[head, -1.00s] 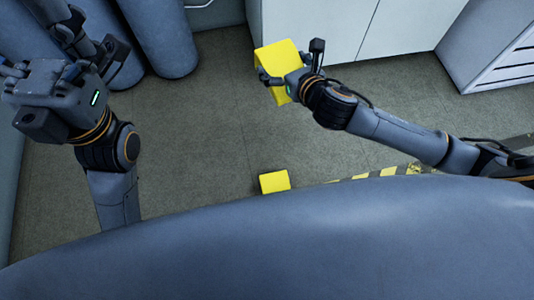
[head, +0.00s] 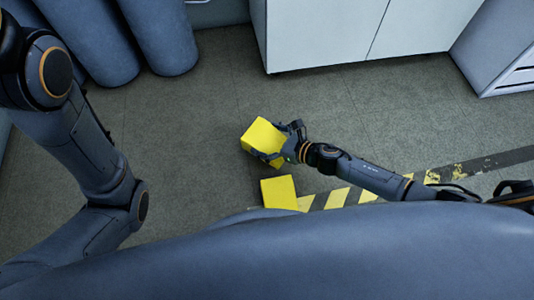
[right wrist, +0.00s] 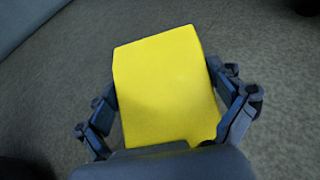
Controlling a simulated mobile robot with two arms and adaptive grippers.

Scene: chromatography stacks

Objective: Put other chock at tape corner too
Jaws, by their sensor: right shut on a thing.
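One yellow chock (head: 263,138) is held in my right gripper (head: 276,144), tilted, with a finger on each side of it. In the right wrist view the same chock (right wrist: 165,85) fills the middle, between the fingers of the right gripper (right wrist: 170,108). The other yellow chock (head: 279,192) lies on the floor at the left end of the black-and-yellow tape (head: 340,197). The held chock shows just above it in the head view; the gap between them is hard to judge. My left arm shows at the left, but its gripper is out of the picture.
White cabinets (head: 325,35) stand at the back, with a drawer unit (head: 500,50) at the right. Blue-grey cylinders (head: 160,38) stand at the back left. The grey floor (head: 190,150) left of the chocks is clear.

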